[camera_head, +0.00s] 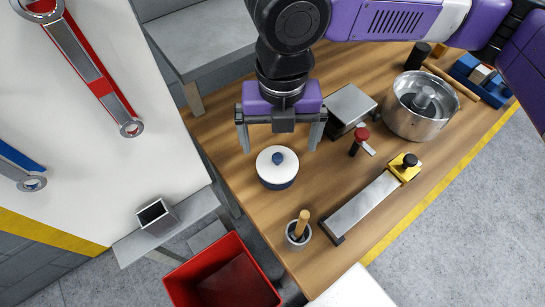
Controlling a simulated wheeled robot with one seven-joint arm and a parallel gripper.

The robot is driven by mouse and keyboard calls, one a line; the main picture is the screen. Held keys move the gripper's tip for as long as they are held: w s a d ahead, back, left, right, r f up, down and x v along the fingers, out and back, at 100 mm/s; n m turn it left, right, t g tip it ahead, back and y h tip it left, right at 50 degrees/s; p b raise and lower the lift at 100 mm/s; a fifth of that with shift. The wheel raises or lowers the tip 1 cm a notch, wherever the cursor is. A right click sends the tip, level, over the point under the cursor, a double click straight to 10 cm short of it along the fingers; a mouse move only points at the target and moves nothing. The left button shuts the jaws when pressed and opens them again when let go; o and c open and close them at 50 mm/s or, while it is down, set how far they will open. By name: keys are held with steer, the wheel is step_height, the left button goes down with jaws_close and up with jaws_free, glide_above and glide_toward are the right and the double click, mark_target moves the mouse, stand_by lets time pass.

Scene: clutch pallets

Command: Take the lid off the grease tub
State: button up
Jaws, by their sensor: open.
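The grease tub (279,184) stands on the wooden bench near its left edge, with only a blue band of its side showing. My gripper (281,143) is above and just behind the tub in the picture. Its two grey fingers are spread wide and point down, with nothing between them that I can make out. The fingers look apart from the lid. The inside of the tub is hidden by the lid.
Near the tub are a grey box (351,104), a red-knobbed part (360,136) and a cup with a wooden handle (299,232). A metal pot (421,108) and a long steel bar (364,205) stand right. A red bin (222,277) is below the bench's left edge.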

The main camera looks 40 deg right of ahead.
mark_target(277, 154)
steer(key=f, duration=0.6)
steer(key=shift+w+p, duration=0.25)
steer(key=shift+p, duration=0.05)
steer(key=shift+c, duration=0.2)
steer(key=shift+r, duration=0.1)
steer(key=c, duration=1.3)
steer(key=shift+o, duration=0.2)
